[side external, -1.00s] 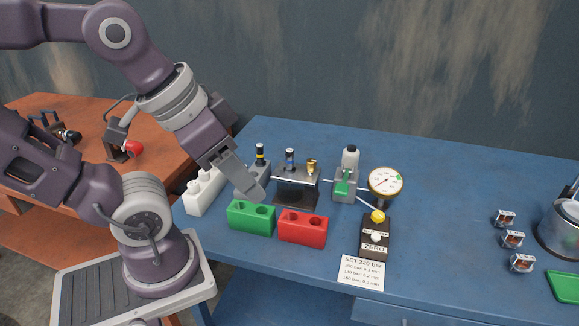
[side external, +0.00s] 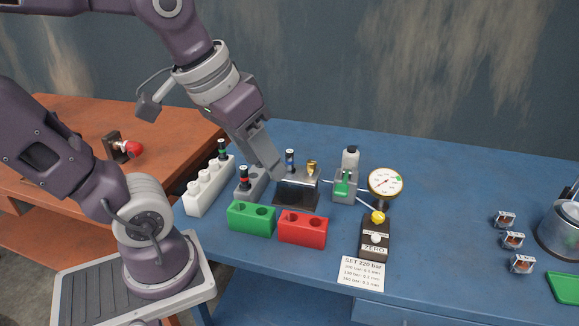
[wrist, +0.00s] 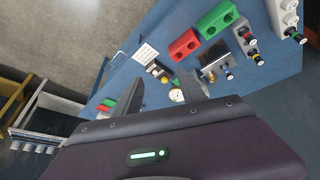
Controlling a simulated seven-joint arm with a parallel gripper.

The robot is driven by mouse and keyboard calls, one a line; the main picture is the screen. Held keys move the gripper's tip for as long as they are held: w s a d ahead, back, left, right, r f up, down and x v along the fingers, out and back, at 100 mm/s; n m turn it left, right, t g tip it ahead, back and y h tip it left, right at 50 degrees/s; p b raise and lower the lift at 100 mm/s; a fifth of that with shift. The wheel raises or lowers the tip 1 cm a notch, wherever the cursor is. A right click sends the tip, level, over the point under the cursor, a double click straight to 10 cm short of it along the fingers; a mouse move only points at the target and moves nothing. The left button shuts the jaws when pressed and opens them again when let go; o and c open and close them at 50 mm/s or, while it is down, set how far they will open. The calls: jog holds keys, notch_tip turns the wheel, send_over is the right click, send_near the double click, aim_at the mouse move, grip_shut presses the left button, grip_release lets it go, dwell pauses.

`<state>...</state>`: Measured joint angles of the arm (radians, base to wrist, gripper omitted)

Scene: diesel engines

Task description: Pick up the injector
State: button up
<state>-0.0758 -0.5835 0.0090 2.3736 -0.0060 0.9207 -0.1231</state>
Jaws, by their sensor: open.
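Several injectors stand upright. A green-banded one (side external: 222,149) is at the far end of the white rack (side external: 200,198), a red-banded one (side external: 243,177) is in the grey block (side external: 252,186), and a blue-banded one (side external: 290,160) is at the dark metal-topped stand (side external: 296,193). A brass-coloured piece (side external: 312,167) is also on that stand. My gripper (side external: 281,176) hangs over the left of the stand, hiding part of the grey block. In the wrist view its two fingers are apart with nothing held between them (wrist: 160,80).
A green two-hole block (side external: 251,218) and a red one (side external: 302,228) sit in front. A grey pump with a green lever (side external: 343,185), a dial gauge (side external: 385,183) and a ZERO box (side external: 375,240) stand right.

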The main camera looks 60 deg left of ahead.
jog(key=w+a+n+g, duration=0.2)
jog(key=w+a+n, duration=0.55)
jog(key=w, duration=0.25)
jog(key=n+g, duration=0.3)
jog(key=n, duration=0.6)
send_over(290, 151)
jog(key=f, duration=1.2)
jog(key=shift+s+d+f, duration=0.1)
jog(key=shift+s+f, duration=0.05)
jog(key=shift+s, duration=0.05)
jog(key=shift+n, duration=0.25)
jog(key=f, duration=0.6)
jog(key=shift+w+a+f, duration=0.15)
jog(key=shift+a+f, duration=0.05)
jog(key=shift+f, duration=0.35)
grip_shut()
